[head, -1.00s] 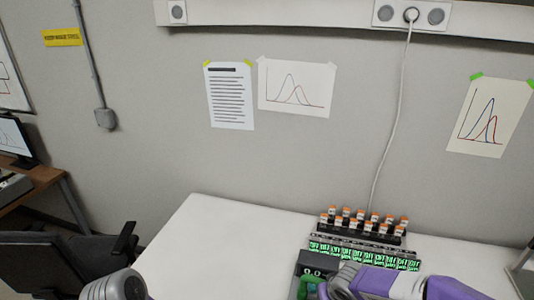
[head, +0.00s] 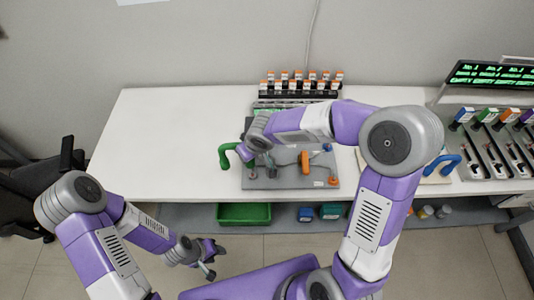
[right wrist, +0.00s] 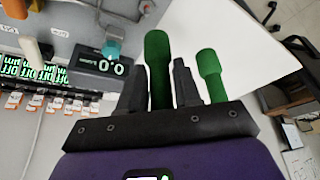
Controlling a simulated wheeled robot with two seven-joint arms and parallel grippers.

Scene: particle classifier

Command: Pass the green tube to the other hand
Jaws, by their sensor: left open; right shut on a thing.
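The green tube (head: 224,156) is a bent, hook-like piece, held above the left edge of the grey panel in the head view. My right gripper (head: 246,153) is shut on it. In the right wrist view one thick green arm of the tube (right wrist: 158,60) stands between the two dark fingers of my right gripper (right wrist: 161,88), and its other end (right wrist: 209,68) sticks up beside them. My left gripper (head: 211,262) is open and empty, low in front of the table and well apart from the tube.
The grey panel (head: 262,182) carries an orange-handled part (head: 305,162). A rack of orange-capped vials (head: 300,85) stands behind it. A blue tube (head: 446,163) lies to the right. The white table (head: 160,150) is clear on the left. A green bin (head: 244,213) sits below the table.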

